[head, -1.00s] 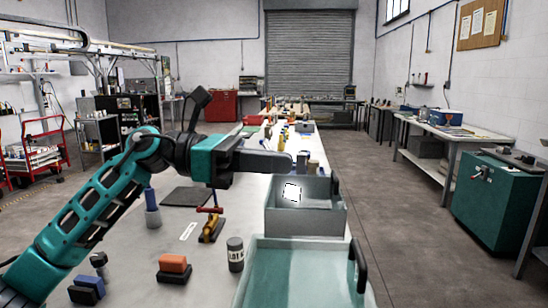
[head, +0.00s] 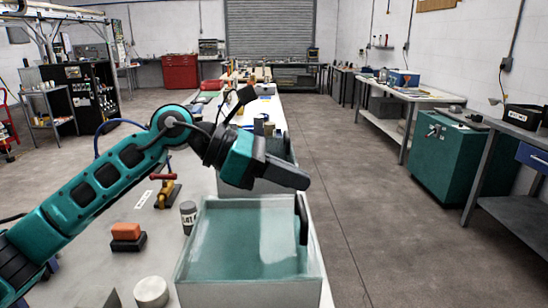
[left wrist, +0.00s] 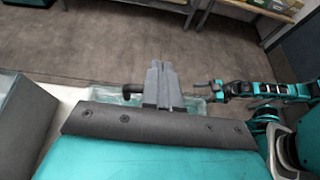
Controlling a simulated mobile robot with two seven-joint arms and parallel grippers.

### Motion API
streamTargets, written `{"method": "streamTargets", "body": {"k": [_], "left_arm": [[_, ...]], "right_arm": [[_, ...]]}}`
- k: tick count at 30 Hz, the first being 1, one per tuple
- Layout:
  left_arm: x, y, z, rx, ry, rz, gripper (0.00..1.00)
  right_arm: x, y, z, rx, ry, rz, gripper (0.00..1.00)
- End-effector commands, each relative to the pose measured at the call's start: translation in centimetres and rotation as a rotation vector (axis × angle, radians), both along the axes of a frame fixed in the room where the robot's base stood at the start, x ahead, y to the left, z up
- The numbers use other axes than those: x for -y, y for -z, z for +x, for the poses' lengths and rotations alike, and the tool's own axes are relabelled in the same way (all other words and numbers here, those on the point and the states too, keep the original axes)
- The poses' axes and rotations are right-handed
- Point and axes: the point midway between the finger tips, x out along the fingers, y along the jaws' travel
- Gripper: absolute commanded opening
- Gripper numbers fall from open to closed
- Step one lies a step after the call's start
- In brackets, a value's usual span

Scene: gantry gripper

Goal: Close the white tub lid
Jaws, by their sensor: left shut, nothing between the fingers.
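A pale, whitish tub (head: 222,296) with a blue-green inside stands nearest in the head view, at the right edge of the bench. A black handle (head: 302,218) stands up at its right side; whether it sits on a raised lid I cannot tell. My left gripper (head: 302,181) is shut and empty, just above and beyond the handle in the head view. In the left wrist view its fingers (left wrist: 163,82) are together, with the black handle (left wrist: 131,91) beside them on the left. My right gripper (left wrist: 217,89) shows small in the left wrist view; its jaws are unclear.
A grey tub (head: 262,186) behind is partly hidden by my left arm. A labelled canister (head: 188,216), an orange-and-black block (head: 127,236) and a white round piece (head: 151,292) stand left of the near tub. Open floor lies to the right.

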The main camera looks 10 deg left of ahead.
Motion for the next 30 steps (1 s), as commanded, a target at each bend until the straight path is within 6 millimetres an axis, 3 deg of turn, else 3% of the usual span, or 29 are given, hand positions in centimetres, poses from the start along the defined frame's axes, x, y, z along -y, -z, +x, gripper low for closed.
{"method": "streamTargets", "body": {"k": [3,12,30], "left_arm": [[0.6,1.3,0.2,-0.007,0.001,0.014,0.0],[1.2,2.6,0.4,-0.005,-0.001,0.012,0.0],[1.1,2.2,0.4,-0.003,-0.001,0.011,0.0]], "right_arm": [[0.0,0.4,0.0,0.0,0.0,0.0,0.68],[0.0,0.8,0.0,0.0,0.001,0.001,0.68],[0.0,0.5,0.0,0.0,0.002,0.001,0.68]]}}
